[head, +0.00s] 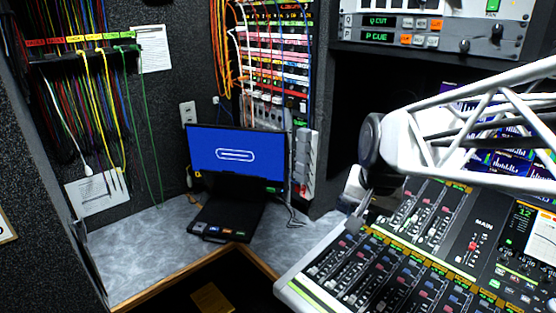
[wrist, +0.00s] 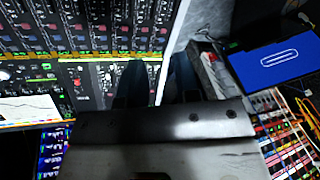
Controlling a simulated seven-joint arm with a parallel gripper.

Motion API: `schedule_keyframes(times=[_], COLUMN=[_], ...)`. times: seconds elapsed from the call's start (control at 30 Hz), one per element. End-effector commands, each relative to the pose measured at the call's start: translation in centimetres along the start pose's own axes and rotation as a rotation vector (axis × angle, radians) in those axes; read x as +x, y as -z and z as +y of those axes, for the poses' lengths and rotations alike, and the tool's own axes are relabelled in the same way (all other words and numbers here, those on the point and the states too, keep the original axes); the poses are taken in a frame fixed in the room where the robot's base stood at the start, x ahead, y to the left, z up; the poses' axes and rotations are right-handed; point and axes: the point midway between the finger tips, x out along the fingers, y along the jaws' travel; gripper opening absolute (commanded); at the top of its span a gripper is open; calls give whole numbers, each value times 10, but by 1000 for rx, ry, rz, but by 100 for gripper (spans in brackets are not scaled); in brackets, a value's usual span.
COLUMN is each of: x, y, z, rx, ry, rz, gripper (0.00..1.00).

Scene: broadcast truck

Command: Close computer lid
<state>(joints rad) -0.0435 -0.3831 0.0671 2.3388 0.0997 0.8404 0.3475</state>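The computer is an open black laptop on the grey corner counter in the head view. Its lid (head: 236,152) stands up with a lit blue screen, and its base (head: 228,215) lies flat in front of it. The blue screen of the lid (wrist: 278,58) also shows at the upper right of the wrist view. My gripper (head: 353,218) is to the right of the laptop, by the left edge of the mixing console, apart from the lid. In the wrist view, the two dark fingers of my gripper (wrist: 158,78) are apart with nothing seen between them.
The mixing console (head: 400,255) fills the lower right, under my arm. A patch panel (head: 275,60) with cables rises behind the laptop. Cables hang on the left wall (head: 90,110). The grey counter (head: 135,255) is clear left of the laptop.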

Motion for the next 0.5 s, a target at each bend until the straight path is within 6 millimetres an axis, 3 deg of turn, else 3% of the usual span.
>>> schedule_keyframes(times=[0.5], x=[40], y=[104], z=[-80], rx=[299], ry=[78], rz=[-8], gripper=[30])
